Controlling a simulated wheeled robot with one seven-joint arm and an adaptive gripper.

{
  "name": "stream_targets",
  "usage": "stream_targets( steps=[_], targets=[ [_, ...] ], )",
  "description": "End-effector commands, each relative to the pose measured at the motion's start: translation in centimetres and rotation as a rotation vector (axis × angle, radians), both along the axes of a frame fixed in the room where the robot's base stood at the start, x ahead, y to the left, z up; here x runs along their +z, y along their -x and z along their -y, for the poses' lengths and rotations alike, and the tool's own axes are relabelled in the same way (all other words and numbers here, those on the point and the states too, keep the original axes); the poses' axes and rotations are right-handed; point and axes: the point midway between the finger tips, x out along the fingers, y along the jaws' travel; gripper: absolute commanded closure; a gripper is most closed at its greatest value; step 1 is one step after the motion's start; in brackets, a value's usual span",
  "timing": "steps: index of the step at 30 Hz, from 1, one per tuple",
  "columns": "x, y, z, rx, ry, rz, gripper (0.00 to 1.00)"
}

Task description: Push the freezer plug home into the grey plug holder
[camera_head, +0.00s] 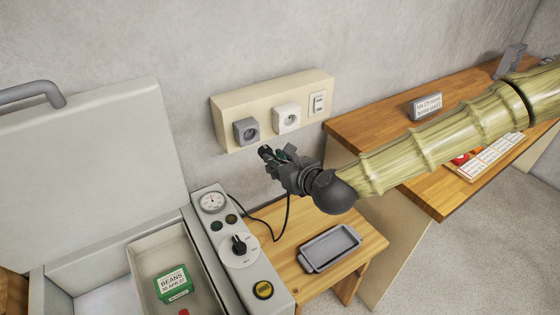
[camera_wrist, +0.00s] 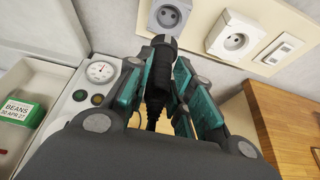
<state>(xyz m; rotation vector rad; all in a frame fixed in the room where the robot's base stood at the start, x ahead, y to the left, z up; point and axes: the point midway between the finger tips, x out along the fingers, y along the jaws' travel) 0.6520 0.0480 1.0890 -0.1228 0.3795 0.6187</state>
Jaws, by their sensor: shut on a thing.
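My gripper (camera_head: 284,164) is shut on the black freezer plug (camera_head: 265,152), with the plug's front sticking out past the fingers. In the wrist view the plug (camera_wrist: 160,68) lies between the teal-padded fingers (camera_wrist: 163,82), its cord running back toward the palm. The grey plug holder (camera_head: 246,131) is on the cream wall panel, up and left of the plug in the head view. In the wrist view the holder (camera_wrist: 169,15) is just beyond the plug's front end. The plug is outside the holder, with a gap in the head view.
A white socket (camera_head: 287,117) and a switch (camera_head: 318,104) share the panel (camera_head: 268,97). The open freezer (camera_head: 100,150), with its dial panel (camera_head: 232,240), stands left. A low wooden table (camera_head: 372,243) holds a grey tray (camera_head: 329,247). A wooden bench (camera_head: 375,125) is right.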

Motion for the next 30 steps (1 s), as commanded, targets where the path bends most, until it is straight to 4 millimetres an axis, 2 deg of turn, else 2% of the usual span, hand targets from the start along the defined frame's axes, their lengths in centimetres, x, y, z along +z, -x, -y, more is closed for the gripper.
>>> stream_targets(
  steps=[13, 30],
  targets=[
    [0.0, -0.3, -0.3, 0.001, 0.0, 0.0, 1.0],
    [0.0, -3.6, -2.6, 0.001, 0.0, 0.001, 1.0]
  ],
)
